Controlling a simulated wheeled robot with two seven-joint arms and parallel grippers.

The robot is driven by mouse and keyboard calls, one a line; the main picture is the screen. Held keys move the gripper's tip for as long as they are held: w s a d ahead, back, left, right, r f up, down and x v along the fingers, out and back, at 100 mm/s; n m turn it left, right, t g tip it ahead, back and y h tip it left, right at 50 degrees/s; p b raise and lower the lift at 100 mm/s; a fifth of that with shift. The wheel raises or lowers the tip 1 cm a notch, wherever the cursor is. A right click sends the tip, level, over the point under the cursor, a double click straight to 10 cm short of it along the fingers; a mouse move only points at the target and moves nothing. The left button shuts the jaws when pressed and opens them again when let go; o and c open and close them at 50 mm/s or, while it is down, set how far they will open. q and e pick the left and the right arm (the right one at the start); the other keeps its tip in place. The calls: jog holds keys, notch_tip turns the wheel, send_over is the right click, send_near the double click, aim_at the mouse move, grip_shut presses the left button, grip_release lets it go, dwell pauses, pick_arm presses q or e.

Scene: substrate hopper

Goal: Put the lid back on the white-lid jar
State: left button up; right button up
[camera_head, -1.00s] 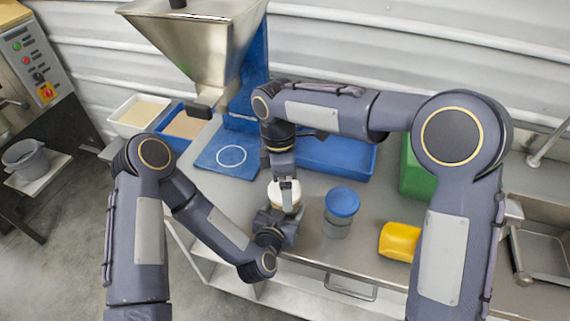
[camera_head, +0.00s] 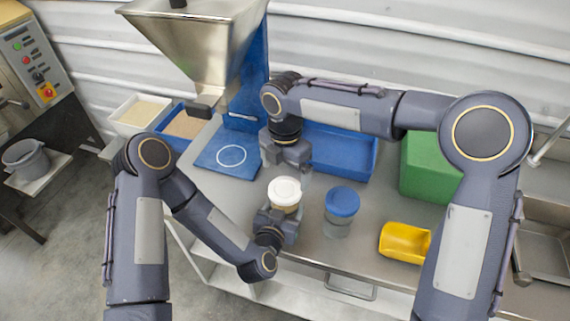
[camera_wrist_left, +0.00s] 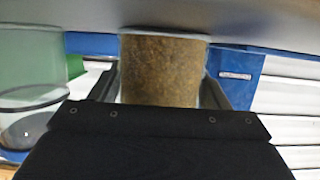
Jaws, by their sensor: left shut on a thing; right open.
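The white-lid jar (camera_head: 284,206) stands on the metal table in the head view, with the white lid (camera_head: 285,191) resting on its top. Whether the lid is fully seated I cannot tell. My left gripper (camera_head: 278,213) is shut around the jar body from the front. In the left wrist view the jar (camera_wrist_left: 164,70) is full of brown grainy material between the two fingers; its lid is hidden there. My right gripper (camera_head: 291,164) is open and empty, above and behind the jar, apart from the lid.
A blue-lid jar (camera_head: 341,204) stands close right of the held jar. A yellow scoop (camera_head: 404,242) and a green box (camera_head: 428,168) are farther right. A blue tray (camera_head: 345,160) lies behind. A blue plate with a white ring (camera_head: 229,160) is under the steel hopper (camera_head: 198,42).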

aim_at(285, 188)
notch_tip(285, 188, down, 6)
jog(key=shift+f, duration=0.25)
jog(key=shift+c, duration=0.4)
jog(key=c, duration=0.9)
jog(key=m, duration=0.5)
jog(key=shift+m, duration=0.3)
jog(key=m, duration=0.5)
jog(key=shift+m, duration=0.3)
jog(key=m, duration=0.5)
jog(key=shift+m, duration=0.3)
jog(key=m, duration=0.4)
jog(key=o, duration=1.1)
